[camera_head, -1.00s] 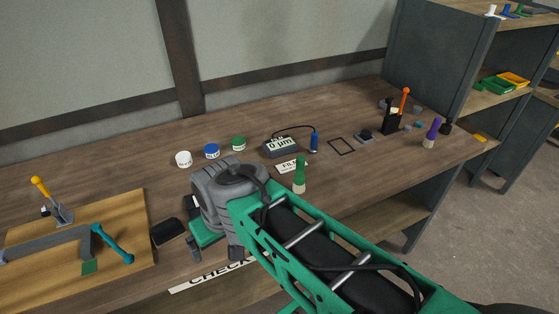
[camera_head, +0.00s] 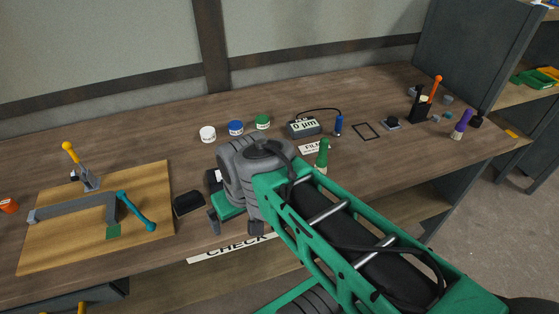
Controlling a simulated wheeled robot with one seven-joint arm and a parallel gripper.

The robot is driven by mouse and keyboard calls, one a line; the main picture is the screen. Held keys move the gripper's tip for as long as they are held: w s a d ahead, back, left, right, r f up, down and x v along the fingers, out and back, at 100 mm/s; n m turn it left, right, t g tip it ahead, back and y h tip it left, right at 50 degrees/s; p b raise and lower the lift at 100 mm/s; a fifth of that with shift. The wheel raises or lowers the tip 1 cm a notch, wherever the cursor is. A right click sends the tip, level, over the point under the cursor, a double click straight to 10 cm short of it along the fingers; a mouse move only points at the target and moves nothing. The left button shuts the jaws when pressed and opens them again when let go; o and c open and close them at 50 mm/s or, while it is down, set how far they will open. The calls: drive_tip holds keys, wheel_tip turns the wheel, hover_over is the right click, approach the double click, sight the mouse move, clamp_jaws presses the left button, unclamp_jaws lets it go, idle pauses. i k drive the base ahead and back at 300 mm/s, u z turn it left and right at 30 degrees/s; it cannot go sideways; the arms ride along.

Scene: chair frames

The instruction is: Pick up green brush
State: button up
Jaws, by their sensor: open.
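The green brush (camera_head: 322,153) stands upright on the workbench (camera_head: 390,165), with its green handle up. Its lower, pale end is partly hidden behind my green arm. My gripper (camera_head: 234,224) is low over the front edge of the bench, left of the brush and nearer the camera. Its dark fingers are apart, and I see nothing held between them. The wrist housing hides part of the space around the fingers.
A purple brush (camera_head: 461,124) stands at the bench's right, near a black holder (camera_head: 420,111) with an orange-handled tool. A gauge (camera_head: 304,127) and small jars (camera_head: 236,128) stand behind my gripper. A wooden board (camera_head: 60,240) with a clamped frame lies left.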

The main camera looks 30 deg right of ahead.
sight(321, 161)
drive_tip(key=k, duration=0.45)
drive_tip(key=z, duration=0.8)
drive_tip(key=i, duration=0.75)
drive_tip(key=u, duration=2.4)
